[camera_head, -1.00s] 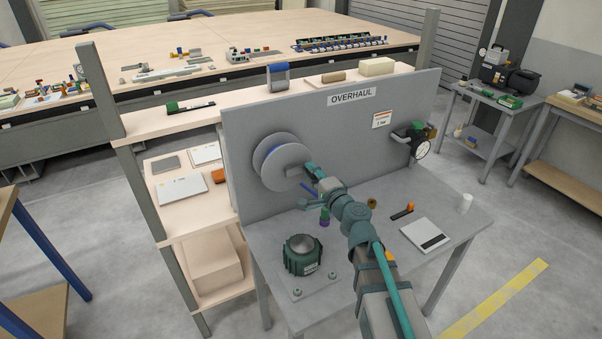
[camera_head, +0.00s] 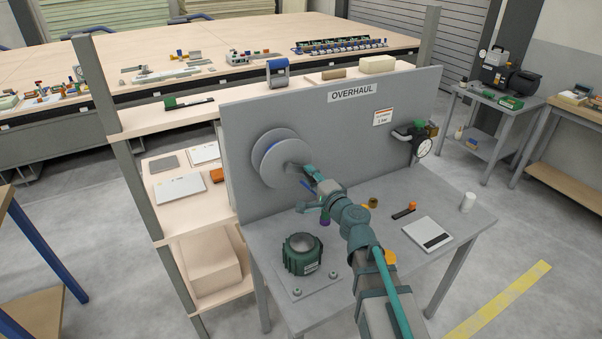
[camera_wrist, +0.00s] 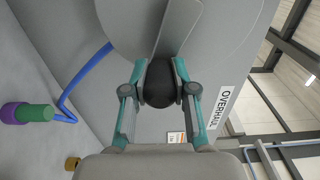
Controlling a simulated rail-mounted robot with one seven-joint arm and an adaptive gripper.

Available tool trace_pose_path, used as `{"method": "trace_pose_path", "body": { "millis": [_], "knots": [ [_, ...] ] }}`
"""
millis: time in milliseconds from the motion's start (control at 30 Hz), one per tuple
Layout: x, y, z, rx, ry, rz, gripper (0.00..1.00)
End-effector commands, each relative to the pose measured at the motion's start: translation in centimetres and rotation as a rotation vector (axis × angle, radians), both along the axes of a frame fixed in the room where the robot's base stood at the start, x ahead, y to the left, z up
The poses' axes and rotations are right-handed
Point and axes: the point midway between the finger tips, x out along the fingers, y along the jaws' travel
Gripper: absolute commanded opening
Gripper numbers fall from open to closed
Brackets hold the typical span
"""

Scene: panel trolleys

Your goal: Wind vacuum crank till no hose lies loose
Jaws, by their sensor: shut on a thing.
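The grey hose reel (camera_head: 279,160) is mounted on the upright panel, and its disc also fills the top of the wrist view (camera_wrist: 128,22). My gripper (camera_wrist: 160,82) is shut on the dark crank knob (camera_wrist: 160,88) at the end of the reel's grey crank arm (camera_wrist: 178,28). In the head view my gripper (camera_head: 309,172) covers the knob. A length of blue hose (camera_wrist: 84,75) hangs loose below the reel and runs to a green and purple fitting (camera_wrist: 28,113) on the bench. In the head view only a short piece of the hose (camera_head: 306,184) shows beside my gripper.
A green pot-like housing (camera_head: 303,254) stands on the bench (camera_head: 385,270) at front left. A white scale-like box (camera_head: 428,233), an orange-ended tool (camera_head: 405,211) and a white cup (camera_head: 468,202) are on the right. A gauge (camera_head: 423,146) juts from the panel.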

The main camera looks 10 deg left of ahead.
Motion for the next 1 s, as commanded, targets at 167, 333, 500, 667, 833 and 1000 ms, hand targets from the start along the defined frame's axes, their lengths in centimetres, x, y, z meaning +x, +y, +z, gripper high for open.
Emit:
{"method": "trace_pose_path", "body": {
  "millis": [167,333,500,667,833,1000],
  "knots": [
    [-0.1,0.0,-0.2,-0.001,-0.001,0.000,0.00],
    [-0.1,0.0,-0.3,-0.001,-0.001,0.000,0.00],
    [-0.3,0.3,-1.1,-0.001,-0.001,0.000,0.00],
    [-0.5,0.6,-1.3,0.000,-0.001,-0.001,0.00],
    [-0.5,0.6,-1.2,-0.001,-0.001,0.000,0.00],
    [-0.7,0.8,-1.7,-0.002,-0.001,0.001,0.00]
  ]
}}
